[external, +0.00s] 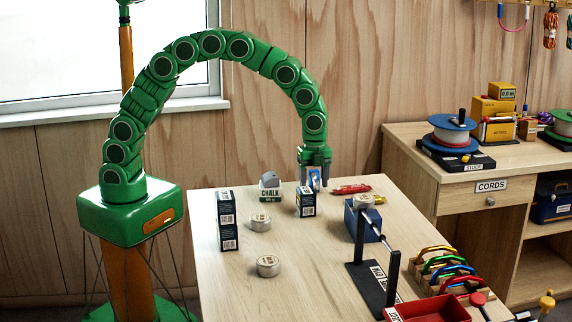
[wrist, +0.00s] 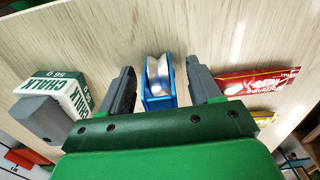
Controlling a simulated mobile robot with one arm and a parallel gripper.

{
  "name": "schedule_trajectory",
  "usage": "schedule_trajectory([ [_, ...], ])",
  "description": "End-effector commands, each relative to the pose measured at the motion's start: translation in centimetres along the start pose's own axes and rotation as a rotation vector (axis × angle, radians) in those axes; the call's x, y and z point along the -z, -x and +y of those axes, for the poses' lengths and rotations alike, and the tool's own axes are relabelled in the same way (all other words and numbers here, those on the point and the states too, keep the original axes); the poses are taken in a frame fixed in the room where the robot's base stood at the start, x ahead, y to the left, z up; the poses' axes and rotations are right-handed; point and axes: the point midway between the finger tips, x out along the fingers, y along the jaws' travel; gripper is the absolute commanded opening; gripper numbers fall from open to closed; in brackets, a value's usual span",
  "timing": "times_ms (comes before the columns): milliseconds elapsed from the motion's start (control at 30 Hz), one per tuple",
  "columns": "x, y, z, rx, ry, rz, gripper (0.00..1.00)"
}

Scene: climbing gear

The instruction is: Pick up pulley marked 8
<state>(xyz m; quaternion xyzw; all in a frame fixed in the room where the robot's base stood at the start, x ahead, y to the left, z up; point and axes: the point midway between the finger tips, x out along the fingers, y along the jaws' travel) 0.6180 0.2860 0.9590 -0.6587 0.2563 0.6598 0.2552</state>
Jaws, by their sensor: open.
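A pulley with blue side plates and a silver grooved wheel (wrist: 158,80) lies between my gripper's two grey fingers in the wrist view, a little apart from both. In the external view my gripper (external: 315,178) reaches down to the far part of the table, open, with the blue pulley (external: 315,183) partly showing between its fingers. The open gripper also shows in the wrist view (wrist: 161,82). No number is readable on the pulley. Part of it is hidden by the gripper body in the wrist view.
A chalk box (wrist: 52,98) stands left of the fingers, and a red packet (wrist: 255,82) lies right.

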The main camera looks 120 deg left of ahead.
Motion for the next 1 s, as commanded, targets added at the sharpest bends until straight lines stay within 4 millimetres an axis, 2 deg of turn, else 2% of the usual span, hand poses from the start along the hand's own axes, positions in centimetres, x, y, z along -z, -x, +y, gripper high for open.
schedule_trajectory([
  [133,0.0,0.1,0.0,0.001,0.0,0.001,0.61],
  [500,0.0,0.1,-0.1,0.002,0.0,0.001,0.06],
  [767,0.0,0.2,-0.1,0.002,0.0,0.001,0.05],
  [1000,0.1,2.2,-0.2,0.008,0.0,0.003,0.05],
])
